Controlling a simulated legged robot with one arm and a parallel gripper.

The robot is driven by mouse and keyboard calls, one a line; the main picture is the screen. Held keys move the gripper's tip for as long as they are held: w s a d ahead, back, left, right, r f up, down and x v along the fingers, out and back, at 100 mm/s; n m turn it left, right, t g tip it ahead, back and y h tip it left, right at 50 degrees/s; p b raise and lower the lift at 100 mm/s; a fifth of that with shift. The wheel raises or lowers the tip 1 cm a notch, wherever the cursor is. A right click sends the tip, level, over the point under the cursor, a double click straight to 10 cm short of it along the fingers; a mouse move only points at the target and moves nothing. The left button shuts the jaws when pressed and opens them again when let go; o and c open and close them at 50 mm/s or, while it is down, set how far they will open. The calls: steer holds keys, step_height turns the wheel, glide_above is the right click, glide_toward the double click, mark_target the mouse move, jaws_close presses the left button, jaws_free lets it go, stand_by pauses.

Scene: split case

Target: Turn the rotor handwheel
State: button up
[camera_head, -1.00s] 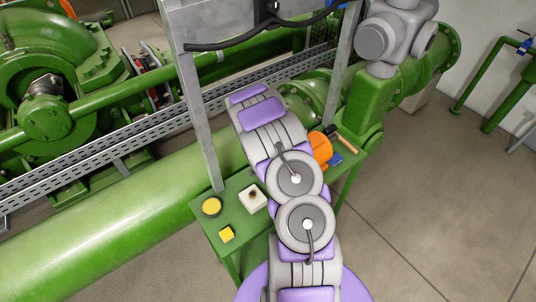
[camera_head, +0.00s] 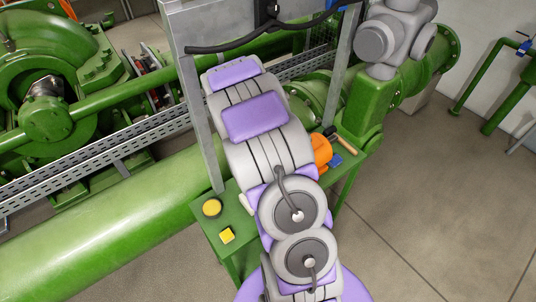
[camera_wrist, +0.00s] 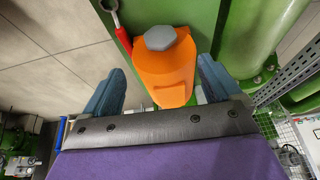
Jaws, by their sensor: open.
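My gripper (camera_wrist: 161,70) is open in the wrist view, its two blue-grey fingers apart with nothing held between them. An orange part (camera_wrist: 163,72) with a grey faceted knob (camera_wrist: 160,38) lies in line with the gap between the fingers. I cannot tell how far it is from the fingertips. In the head view an orange object (camera_head: 321,150) shows on the green table, partly behind my arm. No handwheel can be clearly made out in either view. My gripper is hidden by my arm in the head view.
The green table (camera_head: 225,248) holds a round yellow-topped item (camera_head: 212,208), a yellow block (camera_head: 227,235), a blue item (camera_head: 335,160) and a wooden-handled tool (camera_head: 347,144). A grey frame post (camera_head: 203,140) stands near my arm. A red-handled tool (camera_wrist: 124,39) lies beside the orange part.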

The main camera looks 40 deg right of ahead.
steer(key=shift+v, duration=1.3)
